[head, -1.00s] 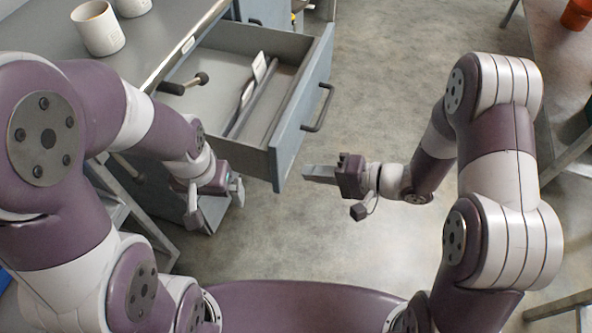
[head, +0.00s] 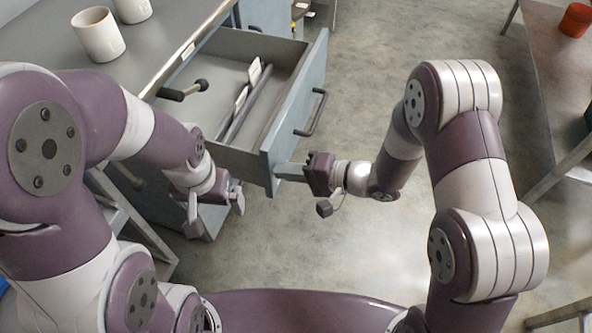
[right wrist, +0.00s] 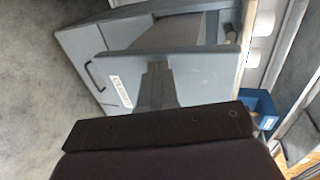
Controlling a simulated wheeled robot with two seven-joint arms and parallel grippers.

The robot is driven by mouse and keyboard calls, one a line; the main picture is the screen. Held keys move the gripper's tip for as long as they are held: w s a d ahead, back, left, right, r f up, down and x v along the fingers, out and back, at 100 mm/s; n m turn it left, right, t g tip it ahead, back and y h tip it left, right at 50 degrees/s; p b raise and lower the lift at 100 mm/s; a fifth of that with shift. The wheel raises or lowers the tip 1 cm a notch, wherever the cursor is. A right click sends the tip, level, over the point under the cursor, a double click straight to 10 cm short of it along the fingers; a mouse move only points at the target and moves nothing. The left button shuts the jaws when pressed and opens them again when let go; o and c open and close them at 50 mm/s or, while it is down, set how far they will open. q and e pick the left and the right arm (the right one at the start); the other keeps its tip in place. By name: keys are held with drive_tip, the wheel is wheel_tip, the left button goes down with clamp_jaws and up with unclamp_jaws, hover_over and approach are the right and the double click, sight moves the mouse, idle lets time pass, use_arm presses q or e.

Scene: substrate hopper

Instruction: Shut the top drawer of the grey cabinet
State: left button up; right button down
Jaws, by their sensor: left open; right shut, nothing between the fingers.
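The top drawer (head: 232,78) of the grey cabinet (head: 130,72) stands well open in the head view. Its blue-grey front (head: 294,118) carries a dark bar handle (head: 312,113). My right gripper (head: 278,171) is shut and empty, its fingertips at the near lower end of the drawer front. They appear to touch it, but the exact contact is unclear. In the right wrist view the shut fingers (right wrist: 156,75) overlap a grey front panel (right wrist: 205,72). My left gripper (head: 215,207) is open and empty, beside the near side of the drawer.
Inside the drawer lie a dark divider or rod (head: 245,103) and white tags. A black-handled knob (head: 185,90) shows near the counter edge. White cups (head: 98,35) stand on the countertop. A table with an orange pot (head: 576,20) is at the right. Floor between is clear.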

sight(229, 155)
drive_tip(key=w+a+p, duration=0.1)
drive_tip(key=a, duration=0.3)
drive_tip(key=w+a+p, duration=0.1)
drive_tip(key=a, duration=0.3)
drive_tip(key=w+a+p, duration=0.1)
drive_tip(key=a, duration=0.4)
drive_tip(key=shift+w+r, duration=0.15)
drive_tip(key=shift+w, duration=0.05)
drive_tip(key=w+a, duration=0.3)
drive_tip(key=a, duration=1)
drive_tip(key=shift+w+a, duration=0.3)
drive_tip(key=shift+a, duration=0.1)
drive_tip(key=shift+r, duration=0.1)
